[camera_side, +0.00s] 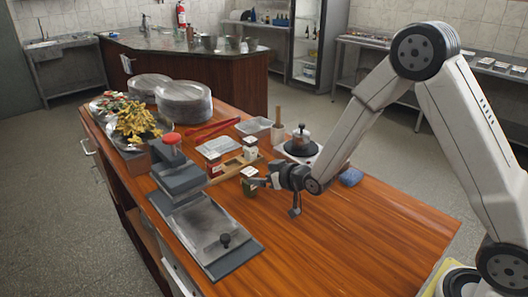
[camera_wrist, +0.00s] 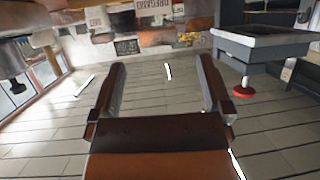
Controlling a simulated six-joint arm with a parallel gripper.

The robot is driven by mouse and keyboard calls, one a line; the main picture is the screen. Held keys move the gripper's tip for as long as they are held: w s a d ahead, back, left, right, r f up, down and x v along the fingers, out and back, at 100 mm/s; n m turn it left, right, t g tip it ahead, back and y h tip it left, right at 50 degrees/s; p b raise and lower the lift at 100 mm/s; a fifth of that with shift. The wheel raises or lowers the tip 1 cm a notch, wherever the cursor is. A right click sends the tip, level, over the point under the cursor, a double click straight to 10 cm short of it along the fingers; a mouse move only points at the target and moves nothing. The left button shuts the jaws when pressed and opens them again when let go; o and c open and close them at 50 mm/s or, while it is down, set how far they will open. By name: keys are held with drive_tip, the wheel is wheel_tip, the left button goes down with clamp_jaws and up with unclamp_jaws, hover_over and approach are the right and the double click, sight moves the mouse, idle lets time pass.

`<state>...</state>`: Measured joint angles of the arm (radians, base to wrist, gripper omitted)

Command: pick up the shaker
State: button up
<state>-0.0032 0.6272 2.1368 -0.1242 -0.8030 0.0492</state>
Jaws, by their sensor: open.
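A small dark-green jar with a pale and reddish lid (camera_side: 249,183), which looks like a shaker, stands upright on the wooden counter in the side view. Similar small shakers stand behind it, one dark with a pale lid (camera_side: 250,148) and one reddish (camera_side: 214,165). I cannot tell which one the task names. My gripper (camera_side: 264,182) is low over the counter, pointing left, just right of the green jar; whether it touches is unclear. In the wrist view my gripper (camera_wrist: 162,85) has its fingers wide apart, with no shaker visible between them.
A grey press with a red knob (camera_side: 171,138) and a flat grey plate (camera_side: 207,240) stand left of the jar. The counter's front right (camera_side: 340,245) is clear.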

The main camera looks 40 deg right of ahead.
sight(251, 172)
drive_tip(key=shift+w+f, duration=0.1)
drive_tip(key=shift+w, duration=0.15)
drive_tip(key=shift+x, duration=2.6)
clamp_jaws()
